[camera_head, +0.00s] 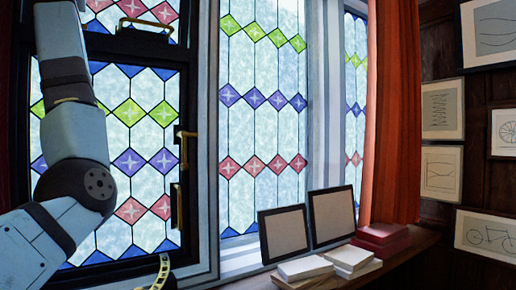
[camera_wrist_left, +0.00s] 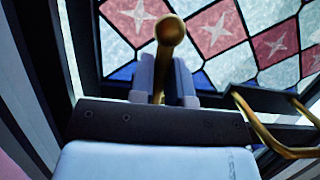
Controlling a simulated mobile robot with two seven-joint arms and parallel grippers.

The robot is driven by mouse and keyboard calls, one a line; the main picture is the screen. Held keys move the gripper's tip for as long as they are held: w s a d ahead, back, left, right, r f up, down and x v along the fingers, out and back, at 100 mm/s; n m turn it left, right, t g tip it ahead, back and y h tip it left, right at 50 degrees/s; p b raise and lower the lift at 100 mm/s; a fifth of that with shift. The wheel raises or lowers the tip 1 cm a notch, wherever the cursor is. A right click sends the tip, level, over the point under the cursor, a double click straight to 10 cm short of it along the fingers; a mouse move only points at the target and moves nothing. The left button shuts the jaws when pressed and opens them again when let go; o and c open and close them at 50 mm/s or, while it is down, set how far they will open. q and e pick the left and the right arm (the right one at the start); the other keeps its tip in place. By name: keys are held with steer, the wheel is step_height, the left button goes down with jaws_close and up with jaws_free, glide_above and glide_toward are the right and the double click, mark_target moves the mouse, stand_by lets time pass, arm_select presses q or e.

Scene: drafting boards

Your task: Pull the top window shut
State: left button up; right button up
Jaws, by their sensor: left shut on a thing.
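The top window (camera_head: 110,42) shows only its lower part at the upper left of the head view, with a dark frame, leaded glass with red diamonds and a curved brass handle (camera_head: 146,26) on its bottom rail. My left arm rises past it on the left, and its gripper is beyond the upper edge of that view. In the left wrist view my left gripper (camera_wrist_left: 165,78) is shut on a brass handle with a round end (camera_wrist_left: 171,30), in front of the red-diamond glass. Whether the top window stands ajar I cannot tell. My right gripper is not in view.
Below is another dark-framed window with a brass latch (camera_head: 184,148). A curved brass piece (camera_wrist_left: 272,138) lies right of my gripper in the wrist view. On the sill are dark-framed panels (camera_head: 284,234), white books (camera_head: 306,267) and red books (camera_head: 381,238). A red curtain (camera_head: 393,110) hangs right.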

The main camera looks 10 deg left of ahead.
arm_select(q)
steer(key=shift+w+d+f, duration=0.1)
steer(key=shift+d, duration=0.1)
steer(key=shift+b+v, duration=1)
steer(key=shift+v, duration=0.2)
steer(key=o, duration=0.4)
steer(key=shift+r, duration=0.25)
steer(key=o, duration=0.5)
steer(key=shift+w+d, duration=0.1)
steer(key=shift+d, duration=0.25)
steer(key=shift+a, duration=0.3)
steer(key=shift+d, duration=0.1)
